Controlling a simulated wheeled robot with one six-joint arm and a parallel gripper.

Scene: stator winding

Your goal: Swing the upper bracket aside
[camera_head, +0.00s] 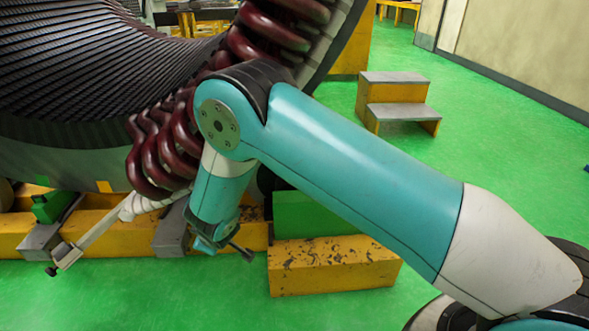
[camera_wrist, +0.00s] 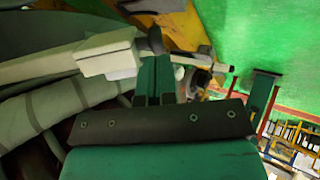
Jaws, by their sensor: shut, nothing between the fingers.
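A pale bar-like bracket (camera_head: 97,232) with a small block at its low left end slants down from below the dark red coils in the head view. In the wrist view a pale bracket bar (camera_wrist: 45,67) with a block on it runs across behind my fingers. I cannot tell for certain that this is the upper bracket. My gripper (camera_head: 207,243) hangs pointing down below the coils, to the right of the bracket. In the wrist view my gripper (camera_wrist: 155,65) is shut and empty, its fingertips close to the bar. Whether they touch it cannot be told.
The large stator (camera_head: 70,128) with dark red coils (camera_head: 160,150) stands directly behind and above my gripper. Yellow support beams (camera_head: 110,212) and a worn yellow block (camera_head: 335,265) lie below. Yellow-grey steps (camera_head: 395,100) stand at the back right. Green floor (camera_head: 500,130) is clear at right.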

